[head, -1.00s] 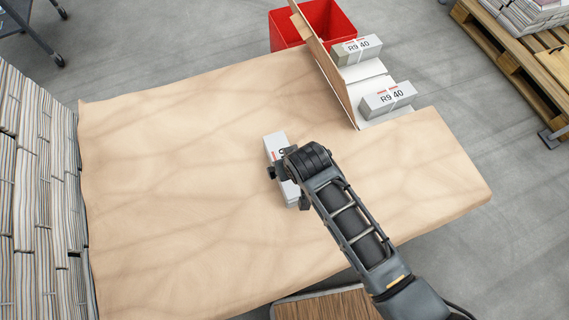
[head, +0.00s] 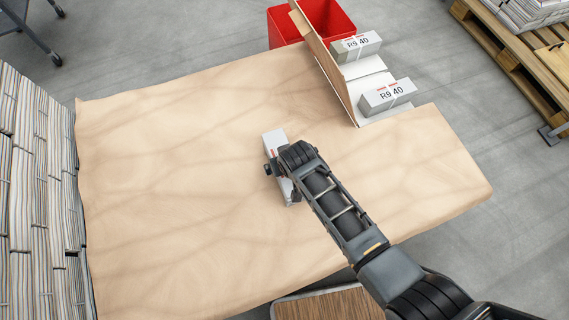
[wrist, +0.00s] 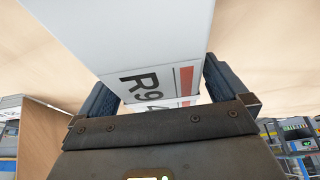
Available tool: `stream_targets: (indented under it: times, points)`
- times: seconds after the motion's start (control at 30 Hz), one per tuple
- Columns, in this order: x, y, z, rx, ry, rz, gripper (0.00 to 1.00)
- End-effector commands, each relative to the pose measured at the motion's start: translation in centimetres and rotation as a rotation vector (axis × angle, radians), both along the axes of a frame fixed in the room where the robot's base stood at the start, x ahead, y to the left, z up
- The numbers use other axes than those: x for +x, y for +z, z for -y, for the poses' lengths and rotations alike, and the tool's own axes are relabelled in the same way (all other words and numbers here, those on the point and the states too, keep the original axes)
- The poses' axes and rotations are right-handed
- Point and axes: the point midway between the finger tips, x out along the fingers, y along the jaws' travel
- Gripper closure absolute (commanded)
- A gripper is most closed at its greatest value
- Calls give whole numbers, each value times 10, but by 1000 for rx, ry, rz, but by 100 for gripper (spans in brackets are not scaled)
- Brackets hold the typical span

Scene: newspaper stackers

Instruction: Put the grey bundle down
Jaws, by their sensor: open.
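The grey bundle (head: 274,140) is a pale block near the middle of the tan-covered table (head: 180,150). It appears to rest on the cover, though its underside is hidden. In the wrist view the bundle (wrist: 130,35) shows a black "R9" label and a red stripe. My gripper (head: 280,172) is over the bundle's near part and hides much of it in the head view. In the wrist view the open jaws of my gripper (wrist: 157,88) have one dark finger on each side of the bundle.
A tilted brown panel (head: 322,62) stands at the table's far right edge, beside white shelves holding two "R9 40" bundles (head: 388,96). A red bin (head: 283,30) is behind it. Newspaper stacks (head: 35,190) line the left. The table's left half is clear.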

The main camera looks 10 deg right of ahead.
Motion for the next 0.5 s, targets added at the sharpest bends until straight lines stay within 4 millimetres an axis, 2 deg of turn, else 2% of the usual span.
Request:
stream_targets:
  times: [0.13, 0.5]
  points:
    - [0, 0, 0, 0, 0, 0, 1]
    - [0, 0, 0, 0, 0, 0, 36]
